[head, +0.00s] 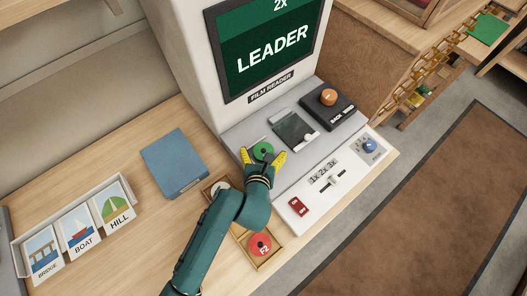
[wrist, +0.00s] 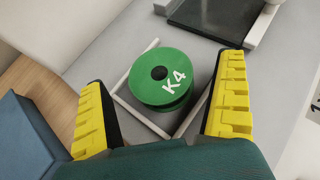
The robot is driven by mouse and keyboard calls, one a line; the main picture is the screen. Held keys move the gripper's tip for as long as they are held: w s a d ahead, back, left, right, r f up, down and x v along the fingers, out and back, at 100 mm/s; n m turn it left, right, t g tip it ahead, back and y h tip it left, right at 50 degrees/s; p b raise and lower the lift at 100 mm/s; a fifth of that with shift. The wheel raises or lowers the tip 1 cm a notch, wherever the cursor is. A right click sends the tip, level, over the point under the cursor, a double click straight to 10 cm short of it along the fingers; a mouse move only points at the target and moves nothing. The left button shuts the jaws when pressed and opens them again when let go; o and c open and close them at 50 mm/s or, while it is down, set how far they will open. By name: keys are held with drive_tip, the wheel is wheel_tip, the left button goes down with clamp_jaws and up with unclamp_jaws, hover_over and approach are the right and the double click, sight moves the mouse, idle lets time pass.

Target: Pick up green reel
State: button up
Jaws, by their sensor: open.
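The green reel (wrist: 150,66) has a dark centre hole and the white label K4. It sits inside a low light-coloured frame on the film reader's grey deck. In the head view the reel (head: 263,150) shows just beyond my gripper (head: 263,158). My gripper also shows in the wrist view (wrist: 165,105), open, with its yellow-padded fingers to the left and right of the reel's near side. The fingers appear apart from the reel, and nothing is held between them.
The film reader (head: 185,40) rises behind, its screen reading LEADER. A dark viewing plate (head: 295,130) and a box with an orange knob (head: 328,97) lie right of the reel. A red reel (head: 260,245) in a wooden tray, a blue box (head: 174,162) and a picture-card rack (head: 22,262) are nearby.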

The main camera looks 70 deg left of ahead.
drive_tip(key=shift+x, duration=1)
drive_tip(key=shift+s+r, duration=0.1)
drive_tip(key=c, duration=1.3)
